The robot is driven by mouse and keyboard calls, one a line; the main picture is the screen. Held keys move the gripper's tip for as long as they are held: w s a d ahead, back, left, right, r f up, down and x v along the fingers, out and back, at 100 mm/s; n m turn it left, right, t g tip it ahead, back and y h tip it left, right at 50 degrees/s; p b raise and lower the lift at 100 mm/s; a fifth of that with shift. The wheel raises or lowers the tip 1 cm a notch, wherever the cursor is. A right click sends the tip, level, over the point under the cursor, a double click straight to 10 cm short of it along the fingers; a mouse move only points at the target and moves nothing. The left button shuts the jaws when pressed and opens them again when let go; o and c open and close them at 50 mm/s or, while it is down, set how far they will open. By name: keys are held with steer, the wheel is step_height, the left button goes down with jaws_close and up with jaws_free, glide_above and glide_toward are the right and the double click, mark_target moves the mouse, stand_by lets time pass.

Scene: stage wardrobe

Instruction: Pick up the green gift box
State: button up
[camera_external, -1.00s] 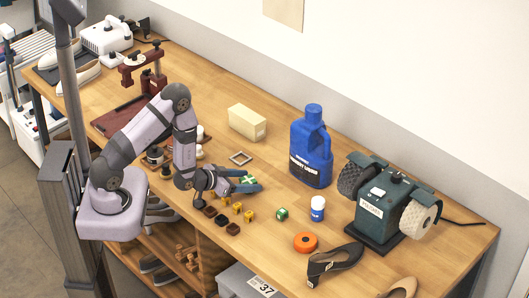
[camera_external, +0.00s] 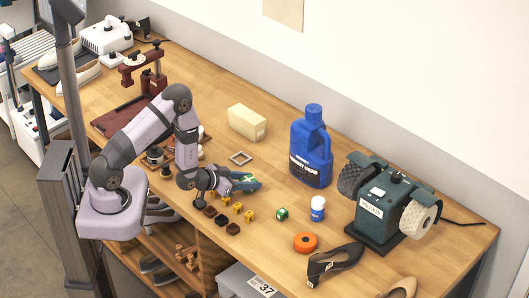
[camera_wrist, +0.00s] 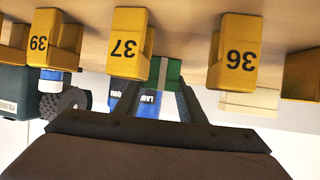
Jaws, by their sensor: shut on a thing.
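The green gift box (camera_external: 247,178) with a pale ribbon is on the bench or just above it; I cannot tell which. In the external view my gripper (camera_external: 246,182) reaches it from the left and is shut on it, its dark fingers along the sides and hiding part of it. In the wrist view my gripper (camera_wrist: 155,100) has its two fingers on either side of the green box (camera_wrist: 173,72), and a pale ribbon strip shows on it.
Several yellow numbered blocks (camera_external: 238,208) lie near the front edge, close to my gripper. A blue bottle (camera_external: 311,150) and a cream block (camera_external: 247,122) stand behind. A flat square frame (camera_external: 241,158) lies just beyond the gift box.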

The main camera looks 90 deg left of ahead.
mark_target(248, 179)
steer(key=shift+r, duration=0.15)
steer(key=shift+r+b, duration=0.7)
steer(key=shift+r, duration=4.1)
steer(key=shift+f, duration=0.1)
